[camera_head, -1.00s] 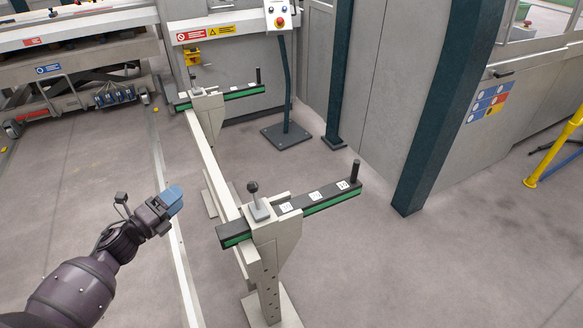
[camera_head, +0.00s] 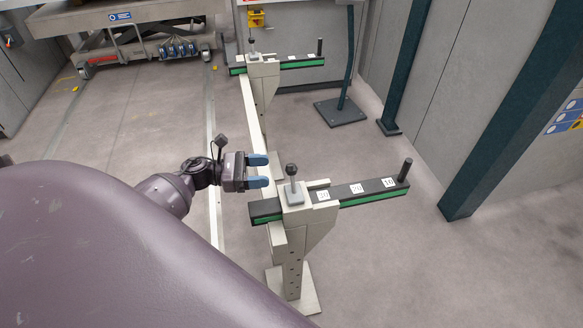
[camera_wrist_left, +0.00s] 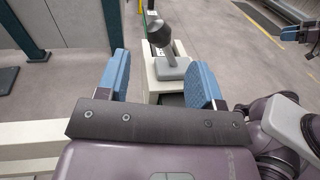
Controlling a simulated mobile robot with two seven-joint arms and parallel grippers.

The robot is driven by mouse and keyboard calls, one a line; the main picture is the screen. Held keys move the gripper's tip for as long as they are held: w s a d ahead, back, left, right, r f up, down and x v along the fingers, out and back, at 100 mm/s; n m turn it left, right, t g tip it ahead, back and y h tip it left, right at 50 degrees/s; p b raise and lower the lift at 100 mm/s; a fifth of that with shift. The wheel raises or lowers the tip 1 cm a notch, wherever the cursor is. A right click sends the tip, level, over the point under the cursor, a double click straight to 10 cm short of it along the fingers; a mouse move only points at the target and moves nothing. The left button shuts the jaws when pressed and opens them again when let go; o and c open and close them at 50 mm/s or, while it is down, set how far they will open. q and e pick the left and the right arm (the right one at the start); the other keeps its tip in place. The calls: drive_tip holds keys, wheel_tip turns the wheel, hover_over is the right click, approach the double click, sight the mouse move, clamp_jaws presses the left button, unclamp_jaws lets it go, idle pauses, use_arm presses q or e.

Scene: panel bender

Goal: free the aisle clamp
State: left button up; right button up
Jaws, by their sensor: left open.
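Two clamps with black ball-topped levers sit on a pale frame. The near clamp (camera_head: 293,194) has its ball-topped lever (camera_head: 292,171) standing upright on a pale block, at the inner end of a black and green arm. The far clamp (camera_head: 253,57) is smaller at the back. The pictures do not show which is the aisle clamp. My left gripper (camera_head: 268,171) is open and empty, its blue fingers pointing at the near lever from the left. In the left wrist view the lever (camera_wrist_left: 159,34) lies ahead, between the fingers. What looks like my right gripper (camera_wrist_left: 300,35) is partly cut off.
The near black and green arm (camera_head: 360,197) runs right to an upright black post (camera_head: 404,171). A pale rail (camera_head: 252,112) joins the two clamp stands. A dark green column (camera_head: 500,125) stands at the right. The floor between them is clear.

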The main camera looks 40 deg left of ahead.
sight(292, 169)
use_arm(q)
drive_tip(key=p+x, duration=0.1)
drive_tip(key=x, duration=0.7)
drive_tip(key=shift+w, duration=0.1)
